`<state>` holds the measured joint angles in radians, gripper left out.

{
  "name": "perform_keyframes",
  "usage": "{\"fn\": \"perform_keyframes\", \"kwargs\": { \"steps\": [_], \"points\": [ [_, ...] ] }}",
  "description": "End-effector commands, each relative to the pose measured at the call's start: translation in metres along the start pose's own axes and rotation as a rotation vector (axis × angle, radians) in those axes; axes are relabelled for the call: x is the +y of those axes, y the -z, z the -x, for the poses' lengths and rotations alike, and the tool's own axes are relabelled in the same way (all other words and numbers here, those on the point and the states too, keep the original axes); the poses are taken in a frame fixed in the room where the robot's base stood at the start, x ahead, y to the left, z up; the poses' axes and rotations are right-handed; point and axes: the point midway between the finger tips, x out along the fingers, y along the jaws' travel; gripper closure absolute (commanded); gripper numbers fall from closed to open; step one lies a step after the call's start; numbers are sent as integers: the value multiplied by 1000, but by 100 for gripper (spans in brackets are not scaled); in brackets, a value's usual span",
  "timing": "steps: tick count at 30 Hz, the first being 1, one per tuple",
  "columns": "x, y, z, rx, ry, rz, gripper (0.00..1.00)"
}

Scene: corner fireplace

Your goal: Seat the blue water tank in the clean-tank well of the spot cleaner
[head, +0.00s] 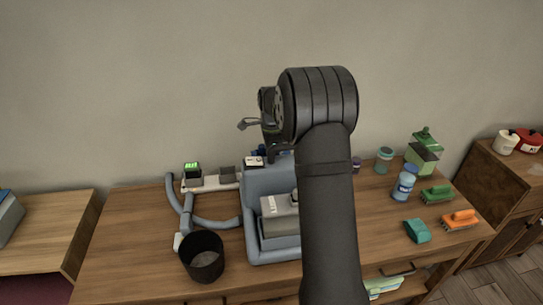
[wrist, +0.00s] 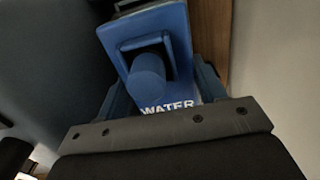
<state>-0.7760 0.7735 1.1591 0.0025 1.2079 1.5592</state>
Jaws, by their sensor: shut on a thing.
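The blue water tank (wrist: 180,28) fills the middle of the wrist view, with a round blue cap or knob in a recess and white "WATER" lettering. My gripper (wrist: 162,92) is shut on it, one finger at each side. The blue-grey spot cleaner (head: 252,185) stands mid-table in the head view, with a grey lettered box (head: 280,208) at its front. My arm covers the cleaner's right side. In the head view my gripper is mostly hidden, with a small blue patch beside the arm at the cleaner's back. I cannot make out the clean-tank well or whether the tank touches it.
Left of the cleaner are a hose (head: 188,205), a strip with a green-lit display (head: 193,171) and a dark bin (head: 203,260). To the right stand a blue bottle (head: 404,184), a green container (head: 424,158), a green brush (head: 437,194), an orange brush (head: 460,219) and a teal block (head: 417,231).

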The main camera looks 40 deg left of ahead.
Motion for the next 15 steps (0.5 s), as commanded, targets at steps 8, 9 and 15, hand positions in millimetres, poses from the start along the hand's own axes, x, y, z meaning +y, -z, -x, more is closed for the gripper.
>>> {"fn": "perform_keyframes", "kwargs": {
  "steps": [8, 9, 15],
  "points": [
    [0, 0, -1, 0, 0, 0, 15],
    [0, 0, -1, 0, 0, 0, 15],
    [0, 0, 6, 0, 2, 0, 15]
  ]
}}
